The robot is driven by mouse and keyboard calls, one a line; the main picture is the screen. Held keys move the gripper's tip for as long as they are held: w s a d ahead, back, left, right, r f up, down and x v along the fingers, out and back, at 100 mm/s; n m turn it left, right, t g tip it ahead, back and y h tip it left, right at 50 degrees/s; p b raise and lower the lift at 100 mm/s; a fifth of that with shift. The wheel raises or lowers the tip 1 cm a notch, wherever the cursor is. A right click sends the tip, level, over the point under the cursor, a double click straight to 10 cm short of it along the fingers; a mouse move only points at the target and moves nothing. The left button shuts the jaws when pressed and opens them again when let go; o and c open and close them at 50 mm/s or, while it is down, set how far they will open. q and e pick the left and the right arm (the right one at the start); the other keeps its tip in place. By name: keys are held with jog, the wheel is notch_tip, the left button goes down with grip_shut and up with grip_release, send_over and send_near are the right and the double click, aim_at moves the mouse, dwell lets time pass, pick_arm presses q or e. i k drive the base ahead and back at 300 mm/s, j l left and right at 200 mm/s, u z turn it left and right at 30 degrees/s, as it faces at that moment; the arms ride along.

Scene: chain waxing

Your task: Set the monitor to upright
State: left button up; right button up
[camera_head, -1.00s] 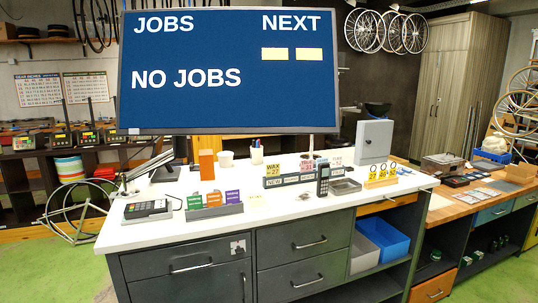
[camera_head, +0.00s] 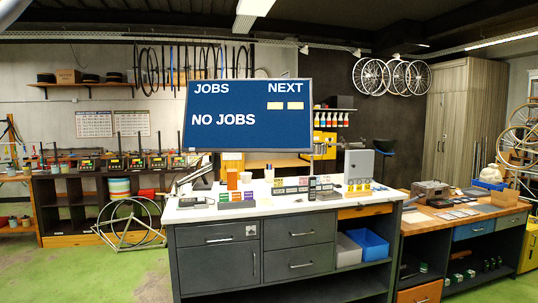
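A large blue screen (camera_head: 247,140) in a thin grey frame stands above the back of the white counter. It reads JOBS, NEXT and NO JOBS, with two yellow blocks under NEXT. Its outline looks slightly slanted, but how far it tilts is hard to tell. Neither of my grippers is in view.
The white counter (camera_head: 350,200) carries a card reader (camera_head: 194,202), small labelled boxes, a dark handheld device (camera_head: 312,188) and a grey box (camera_head: 358,166). A wooden bench (camera_head: 450,223) stands at right. Green floor (camera_head: 100,265) is clear at front left.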

aim_at(221, 115)
jog(key=i+j+z, duration=0.3)
jog(key=i+j, duration=0.15)
jog(key=i, duration=0.4)
jog(key=i+j+z, duration=0.35)
jog(key=i+j, duration=0.3)
jog(key=i, duration=0.1)
